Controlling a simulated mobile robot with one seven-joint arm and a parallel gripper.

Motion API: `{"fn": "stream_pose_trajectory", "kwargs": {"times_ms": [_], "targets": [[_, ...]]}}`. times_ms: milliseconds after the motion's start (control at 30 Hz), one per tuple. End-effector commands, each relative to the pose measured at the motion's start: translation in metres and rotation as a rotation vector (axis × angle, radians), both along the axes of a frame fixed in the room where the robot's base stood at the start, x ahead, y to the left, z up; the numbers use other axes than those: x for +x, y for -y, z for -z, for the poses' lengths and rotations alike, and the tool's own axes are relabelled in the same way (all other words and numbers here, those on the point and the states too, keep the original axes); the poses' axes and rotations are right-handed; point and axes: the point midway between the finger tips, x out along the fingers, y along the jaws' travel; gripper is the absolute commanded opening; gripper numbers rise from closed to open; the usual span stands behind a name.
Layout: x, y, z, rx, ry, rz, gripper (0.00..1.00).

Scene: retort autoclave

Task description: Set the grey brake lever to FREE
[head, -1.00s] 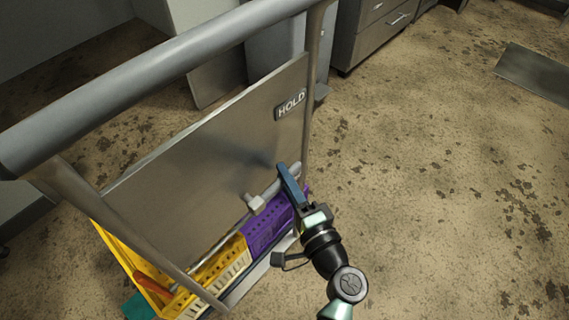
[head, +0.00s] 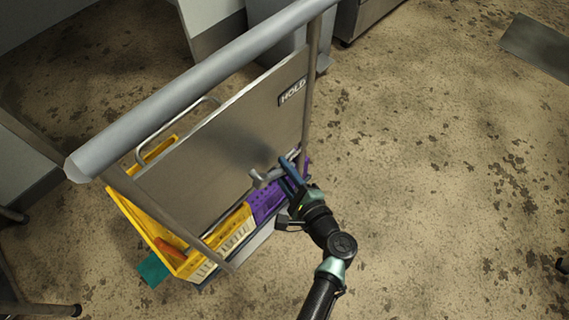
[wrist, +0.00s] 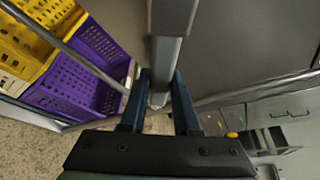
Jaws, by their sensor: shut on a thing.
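The grey brake lever (head: 267,178) is mounted low on the cart's grey metal panel (head: 225,140). A HOLD plate (head: 292,92) sits at the panel's upper right; no FREE mark can be read. My gripper (head: 289,170) is at the lever, at the panel's lower right. In the wrist view, the grey lever (wrist: 168,50) runs down between the two blue fingers of my gripper (wrist: 160,98), which are shut on it. The fingers partly hide the lever in the head view.
A thick grey push bar (head: 200,85) crosses above the panel. Below are a yellow crate (head: 165,243) and a purple crate (head: 266,202); both colours also show in the wrist view. Open, stained floor (head: 450,190) lies to the right. Cabinets stand behind.

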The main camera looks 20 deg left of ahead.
Motion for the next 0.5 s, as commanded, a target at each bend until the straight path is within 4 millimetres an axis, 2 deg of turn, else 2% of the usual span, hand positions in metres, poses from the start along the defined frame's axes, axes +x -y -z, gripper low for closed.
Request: {"fn": "stream_pose_trajectory", "kwargs": {"times_ms": [467, 500], "targets": [[-0.0022, -0.0012, 0.0025, 0.006, -0.019, -0.003, 0.0], [-0.0023, -0.0013, 0.0026, 0.006, -0.019, -0.003, 0.32]]}}
